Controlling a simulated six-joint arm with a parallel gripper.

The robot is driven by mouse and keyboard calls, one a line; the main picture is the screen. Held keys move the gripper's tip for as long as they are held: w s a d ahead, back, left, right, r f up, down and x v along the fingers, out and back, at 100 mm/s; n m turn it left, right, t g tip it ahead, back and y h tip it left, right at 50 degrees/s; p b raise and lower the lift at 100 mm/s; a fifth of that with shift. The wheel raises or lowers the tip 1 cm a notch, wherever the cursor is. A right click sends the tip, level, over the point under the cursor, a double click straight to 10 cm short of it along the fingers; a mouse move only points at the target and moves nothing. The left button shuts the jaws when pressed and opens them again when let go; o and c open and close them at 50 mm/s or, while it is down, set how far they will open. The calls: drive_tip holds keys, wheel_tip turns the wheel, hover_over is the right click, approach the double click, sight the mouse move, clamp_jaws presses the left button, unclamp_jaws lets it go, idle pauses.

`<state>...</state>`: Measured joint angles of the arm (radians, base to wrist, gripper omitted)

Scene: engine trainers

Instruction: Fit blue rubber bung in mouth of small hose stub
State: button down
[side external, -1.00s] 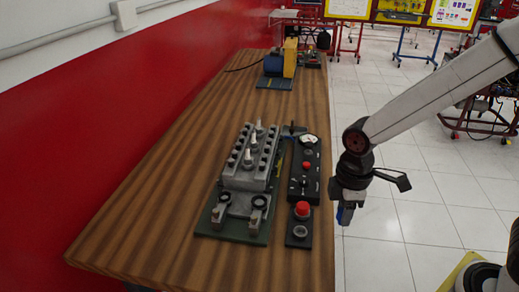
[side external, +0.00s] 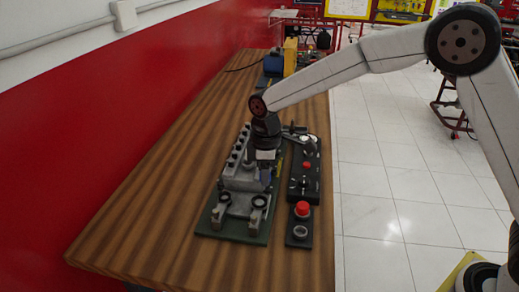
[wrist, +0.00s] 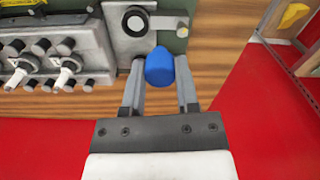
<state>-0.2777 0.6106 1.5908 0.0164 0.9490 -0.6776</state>
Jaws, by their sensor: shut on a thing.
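The blue rubber bung (wrist: 160,67) sits between my fingertips in the wrist view. In the side view a bluish tip (side external: 266,176) shows below the wrist. My gripper (wrist: 159,75) is shut on the bung, above the front right part of the engine trainer (side external: 243,178). Two hose stubs with dark round mouths stand at the trainer's front, a left one (side external: 225,197) and a right one (side external: 259,201). One dark-ringed mouth (wrist: 137,22) shows beyond the bung in the wrist view, apart from it. I cannot tell which stub is smaller.
A black control panel (side external: 303,185) with a red button (side external: 302,209) lies right of the trainer. Spark plugs (wrist: 65,70) stand up from the block. A blue and yellow device (side external: 275,66) stands farther back. The wooden table (side external: 150,210) is clear at left.

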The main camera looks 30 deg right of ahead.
drive_tip(key=w+a+f, duration=0.3)
drive_tip(key=w+a, duration=0.3)
drive_tip(key=w, duration=0.5)
drive_tip(key=shift+f, duration=0.3)
drive_tip(key=shift+w, duration=0.1)
drive_tip(key=shift+f, duration=0.15)
drive_tip(key=shift+f, duration=2.55)
drive_tip(key=shift+f, duration=0.95)
idle(1.2)
unclamp_jaws()
idle(0.4)
